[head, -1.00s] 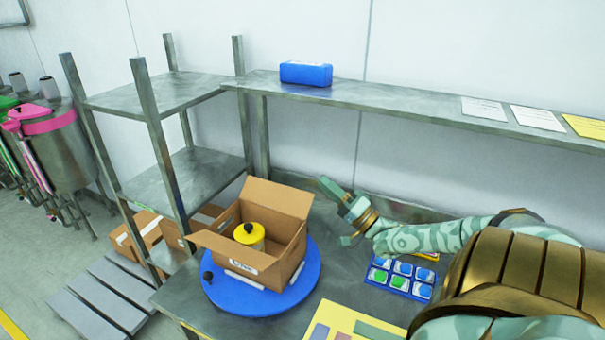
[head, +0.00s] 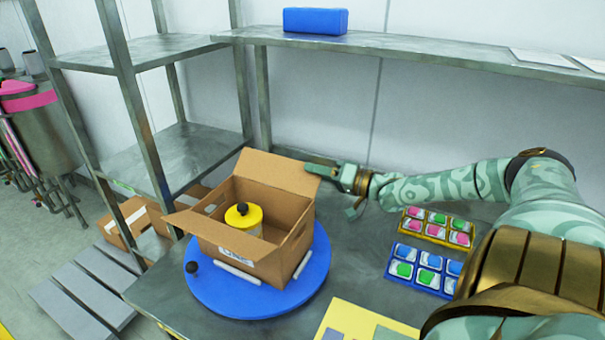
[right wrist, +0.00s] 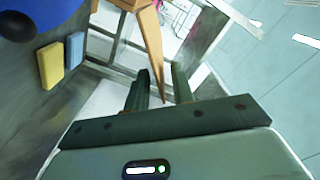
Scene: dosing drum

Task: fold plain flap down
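An open cardboard box (head: 297,246) stands on a blue turntable (head: 311,283). Its back flap (head: 275,171) stands up and another flap (head: 197,229) sticks out at the left; no marking shows on either. A yellow drum (head: 241,222) with a black knob sits inside the box. My right gripper (head: 335,190) is open at the right end of the back flap, one finger overlapping the flap's upper right corner. In the right wrist view, a brown cardboard piece (right wrist: 150,35) reaches down between the open fingers; contact cannot be told. My left gripper is not in view.
Two trays of coloured items, one yellow-edged (head: 437,228) and one blue (head: 425,270), lie right of the turntable. A yellow sheet (head: 345,318) lies at the front. A metal shelf (head: 430,45) with a blue case (head: 315,21) runs behind; a rack stands at the left.

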